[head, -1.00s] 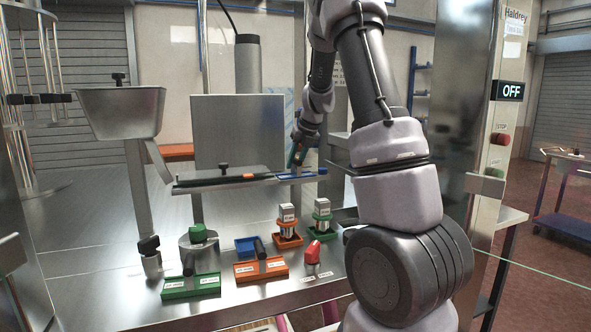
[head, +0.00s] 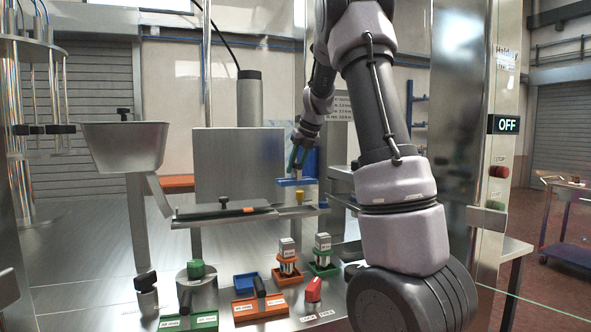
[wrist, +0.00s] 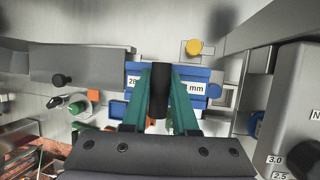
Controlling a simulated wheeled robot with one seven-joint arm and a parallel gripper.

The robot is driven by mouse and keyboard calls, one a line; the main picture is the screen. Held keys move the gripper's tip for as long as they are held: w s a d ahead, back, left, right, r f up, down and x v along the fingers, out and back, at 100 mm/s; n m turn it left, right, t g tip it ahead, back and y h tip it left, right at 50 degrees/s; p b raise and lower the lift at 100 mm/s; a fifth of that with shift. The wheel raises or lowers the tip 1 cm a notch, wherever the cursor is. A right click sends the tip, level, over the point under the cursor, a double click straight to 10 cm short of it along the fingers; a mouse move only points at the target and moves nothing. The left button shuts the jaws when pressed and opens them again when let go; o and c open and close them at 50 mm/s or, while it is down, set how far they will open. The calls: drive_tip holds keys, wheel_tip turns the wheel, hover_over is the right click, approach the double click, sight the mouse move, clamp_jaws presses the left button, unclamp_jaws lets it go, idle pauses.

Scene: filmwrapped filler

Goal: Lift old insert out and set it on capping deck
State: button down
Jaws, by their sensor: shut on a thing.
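My gripper (head: 297,166) is shut on the black handle (wrist: 160,92) of the blue insert (head: 292,182). In the wrist view the blue insert (wrist: 197,74) lies across behind my green fingers, with white labels reading "28" and "mm" partly covered by them. In the head view it hangs level just above the right end of the steel rail (head: 190,221), apart from it, with a yellow knob (head: 299,197) below. The steel deck (head: 85,262) spreads beneath and in front of the rail.
Green (head: 205,321) and orange (head: 271,308) trays stand at the deck front, with a small blue tray (head: 246,283) behind. Orange and green stands hold metal-topped pieces (head: 287,248) to the right. A hopper (head: 122,148) rises at left. Open deck lies at left.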

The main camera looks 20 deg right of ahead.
drive_tip(key=shift+r, duration=0.1)
drive_tip(key=shift+r, duration=1.4)
